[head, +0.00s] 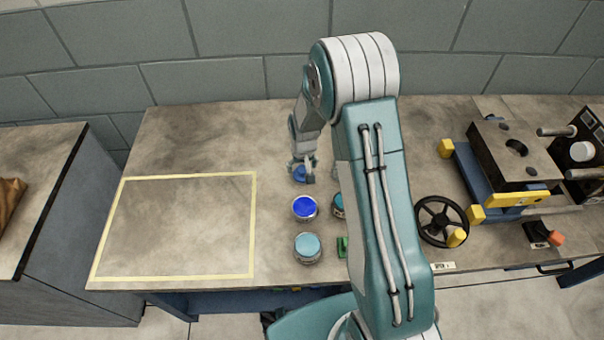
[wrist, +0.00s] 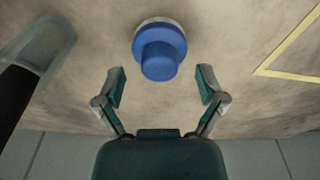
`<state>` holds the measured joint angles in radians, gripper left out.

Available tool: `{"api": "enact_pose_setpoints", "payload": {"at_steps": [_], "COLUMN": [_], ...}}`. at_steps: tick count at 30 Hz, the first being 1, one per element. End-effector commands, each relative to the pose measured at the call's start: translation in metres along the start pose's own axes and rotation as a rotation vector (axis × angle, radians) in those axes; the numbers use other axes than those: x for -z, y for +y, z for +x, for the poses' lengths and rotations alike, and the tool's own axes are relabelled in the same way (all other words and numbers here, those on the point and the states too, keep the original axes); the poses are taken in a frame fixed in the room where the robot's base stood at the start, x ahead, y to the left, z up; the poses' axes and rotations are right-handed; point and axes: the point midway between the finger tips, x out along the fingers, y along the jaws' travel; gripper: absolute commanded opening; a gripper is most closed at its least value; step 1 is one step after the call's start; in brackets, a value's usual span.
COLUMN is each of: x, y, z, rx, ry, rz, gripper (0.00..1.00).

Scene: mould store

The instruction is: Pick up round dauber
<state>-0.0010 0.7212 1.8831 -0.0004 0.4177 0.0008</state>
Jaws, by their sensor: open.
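The round dauber (wrist: 160,52) is a blue knob on a wider round blue head with a pale rim. It stands on the worktop in the wrist view, top centre. In the head view its blue part (head: 300,175) shows just under my gripper (head: 303,163), partly covered by it. In the wrist view my gripper (wrist: 161,88) is open and empty. Its two fingers are spread to the left and right, with the dauber centred beyond their tips and apart from them.
Jars with blue (head: 305,208) and light blue (head: 307,248) tops stand in front of the dauber. Another jar (head: 338,206) and a green item (head: 342,246) are partly behind my arm. A yellow-outlined area (head: 253,225) at left is empty. A handwheel (head: 441,221) and mould block (head: 515,155) occupy the right.

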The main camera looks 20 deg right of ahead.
Motion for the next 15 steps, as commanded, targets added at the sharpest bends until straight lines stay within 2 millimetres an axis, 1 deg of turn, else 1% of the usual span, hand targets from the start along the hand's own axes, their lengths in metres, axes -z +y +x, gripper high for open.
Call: {"api": "enact_pose_setpoints", "payload": {"at_steps": [1,4,11,14,15], "x": [0.0,0.0002,0.0006,0.0006,0.0007], "y": [0.0005,0.0006,0.0009,0.0008,0.0007], "z": [0.0072,0.0143,0.0151,0.015,0.015], "rx": [0.0,0.0,0.0,0.0,0.0], "ry": [-0.001,0.0,0.002,0.002,0.002], "rz": [0.001,0.001,0.001,0.001,0.001], "gripper": [0.89,0.89,0.89,0.49,0.31]}}
